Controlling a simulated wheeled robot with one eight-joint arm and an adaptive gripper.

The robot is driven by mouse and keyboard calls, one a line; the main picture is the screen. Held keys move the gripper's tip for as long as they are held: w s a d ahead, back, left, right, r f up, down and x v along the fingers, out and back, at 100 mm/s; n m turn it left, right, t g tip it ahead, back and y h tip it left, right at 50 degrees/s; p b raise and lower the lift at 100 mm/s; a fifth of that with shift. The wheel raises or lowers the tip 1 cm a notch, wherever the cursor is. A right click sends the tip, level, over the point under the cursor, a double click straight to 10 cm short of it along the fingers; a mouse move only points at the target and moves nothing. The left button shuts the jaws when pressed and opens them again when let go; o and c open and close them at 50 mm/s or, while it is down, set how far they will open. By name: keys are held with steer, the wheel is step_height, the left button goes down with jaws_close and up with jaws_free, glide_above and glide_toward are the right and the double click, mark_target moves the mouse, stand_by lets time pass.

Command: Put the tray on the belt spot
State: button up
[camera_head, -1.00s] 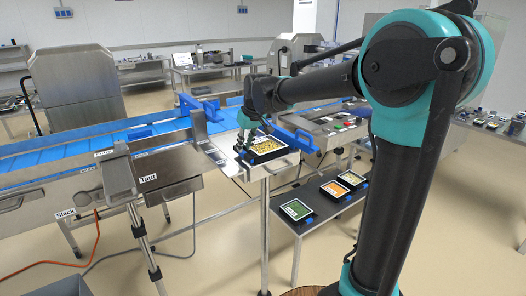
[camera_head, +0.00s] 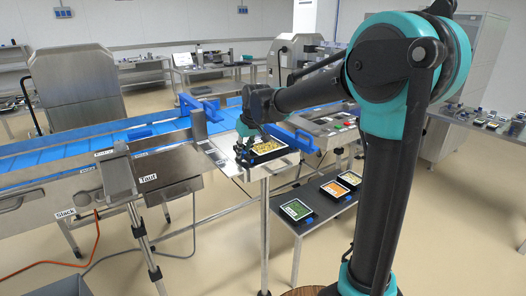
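A black tray with yellow contents (camera_head: 266,148) sits on a small steel stand at the middle of the head view. My gripper (camera_head: 241,157) is at the tray's left edge, with its fingers pointing down. It is small and dark here, so I cannot tell whether its fingers are apart or closed on the tray's rim. The blue belt (camera_head: 72,153) runs along the left, behind a steel frame. I cannot make out a marked spot on it.
A steel box labelled "Taut" (camera_head: 167,180) stands between the tray and the belt's near side. Blue guides (camera_head: 291,136) flank the stand.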

steer(key=shift+c, duration=0.4)
jaws_close()
